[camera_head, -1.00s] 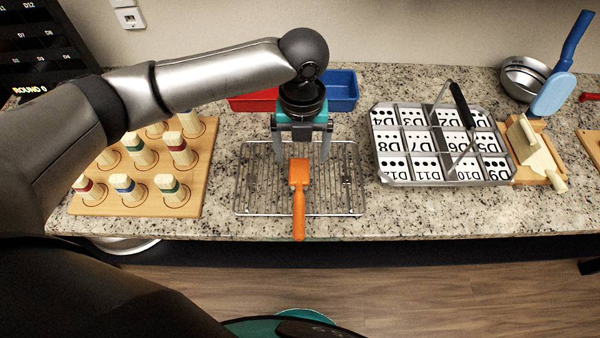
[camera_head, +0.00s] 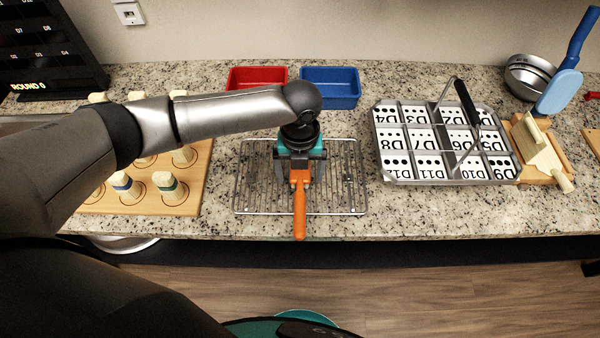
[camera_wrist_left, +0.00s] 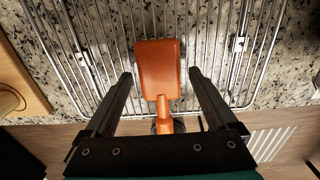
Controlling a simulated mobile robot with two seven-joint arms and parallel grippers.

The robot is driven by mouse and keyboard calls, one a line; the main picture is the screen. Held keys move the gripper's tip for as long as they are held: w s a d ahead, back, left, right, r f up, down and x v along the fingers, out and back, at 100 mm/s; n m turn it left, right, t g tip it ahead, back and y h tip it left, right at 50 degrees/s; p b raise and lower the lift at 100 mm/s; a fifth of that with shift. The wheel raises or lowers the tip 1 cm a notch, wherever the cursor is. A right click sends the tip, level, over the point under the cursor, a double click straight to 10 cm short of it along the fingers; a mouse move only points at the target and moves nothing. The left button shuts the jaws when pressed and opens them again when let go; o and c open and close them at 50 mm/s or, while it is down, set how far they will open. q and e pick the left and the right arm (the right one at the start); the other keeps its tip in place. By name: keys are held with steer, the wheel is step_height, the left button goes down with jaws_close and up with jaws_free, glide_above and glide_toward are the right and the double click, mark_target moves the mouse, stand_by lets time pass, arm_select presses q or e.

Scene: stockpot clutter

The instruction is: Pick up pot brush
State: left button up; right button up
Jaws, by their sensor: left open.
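The orange pot brush (camera_head: 299,205), with a flat block head and a round handle, lies on a wire rack (camera_head: 345,205); its handle points toward the counter's front edge. My left gripper (camera_head: 297,178) is above the head end, which it partly hides in the head view. In the left wrist view, the brush head (camera_wrist_left: 158,66) shows between the two open fingers of my left gripper (camera_wrist_left: 161,75), with a gap on each side. Nothing is held. My right gripper is not in view.
A wooden peg board (camera_head: 192,190) is left of the rack, partly behind my arm. A red bin (camera_head: 256,77) and a blue bin (camera_head: 330,85) stand behind. A metal tray of numbered cards (camera_head: 400,182) with a raised handle is to the right.

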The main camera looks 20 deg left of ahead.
arm_select(q)
jaws_close()
stand_by(0.6)
